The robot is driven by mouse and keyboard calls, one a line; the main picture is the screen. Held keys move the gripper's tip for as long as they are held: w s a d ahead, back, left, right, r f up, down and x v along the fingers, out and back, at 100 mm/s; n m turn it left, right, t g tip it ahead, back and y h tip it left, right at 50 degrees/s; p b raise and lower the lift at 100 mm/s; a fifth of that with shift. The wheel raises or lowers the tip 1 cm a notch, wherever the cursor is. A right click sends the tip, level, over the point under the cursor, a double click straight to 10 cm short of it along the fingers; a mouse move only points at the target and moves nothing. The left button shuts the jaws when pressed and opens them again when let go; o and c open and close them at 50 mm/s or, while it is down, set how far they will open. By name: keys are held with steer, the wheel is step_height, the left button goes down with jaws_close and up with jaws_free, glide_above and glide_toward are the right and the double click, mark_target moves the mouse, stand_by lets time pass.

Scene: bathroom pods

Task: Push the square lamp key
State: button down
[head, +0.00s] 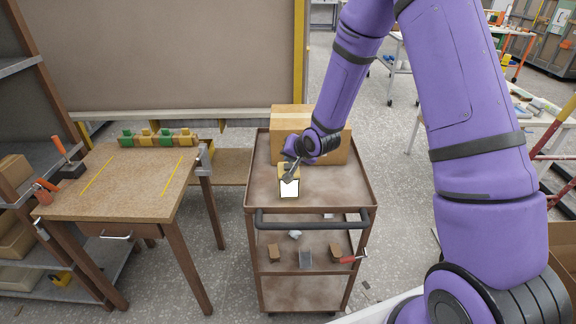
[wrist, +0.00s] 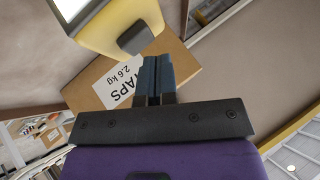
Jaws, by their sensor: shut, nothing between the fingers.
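The lamp (head: 289,171) is a small yellow block with a bright white front panel, standing on the top shelf of the cart. In the wrist view the lamp (wrist: 100,25) is at the top left, and a dark key (wrist: 134,38) with rounded corners sits on its yellow face. My gripper (head: 290,176) is at the top of the lamp in the head view. In the wrist view its two dark fingers (wrist: 153,62) are shut and empty, their tips very close to the key. I cannot tell whether they touch it. The key is hidden in the head view.
A cardboard box (head: 284,118) stands behind the lamp on the brown cart (head: 335,195); its label (wrist: 118,80) shows in the wrist view. The cart's handle (head: 312,222) is in front. A wooden workbench (head: 130,185) stands to the left. The cart top right of the lamp is clear.

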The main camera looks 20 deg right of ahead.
mark_target(290, 165)
steer(key=shift+f, duration=0.55)
stand_by(0.4)
steer(key=shift+r, duration=0.65)
steer(key=shift+r, duration=3)
